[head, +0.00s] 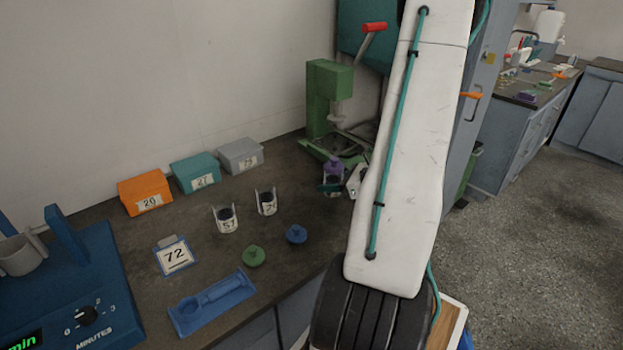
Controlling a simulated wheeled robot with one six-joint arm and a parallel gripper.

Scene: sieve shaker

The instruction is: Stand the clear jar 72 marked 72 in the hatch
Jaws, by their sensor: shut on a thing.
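A small clear jar (333,181) with dark contents and a purple lid (333,165) is by the foot of the green press. Its number cannot be read. My gripper (337,184) is at this jar, shut on it, partly hidden by my arm. Two more clear jars with dark contents stand upright on the bench: one marked 57 (227,222) and one (267,205) whose label starts with 7, the rest unclear. A card marked 72 (174,254) stands at the front left. I cannot make out the hatch.
Orange (146,190), teal (195,171) and grey (240,155) boxes line the wall. A green lid (253,256), a blue lid (296,234) and a blue holder (211,302) lie in front. The green press (328,95) stands behind; a blue timer machine (85,290) is left.

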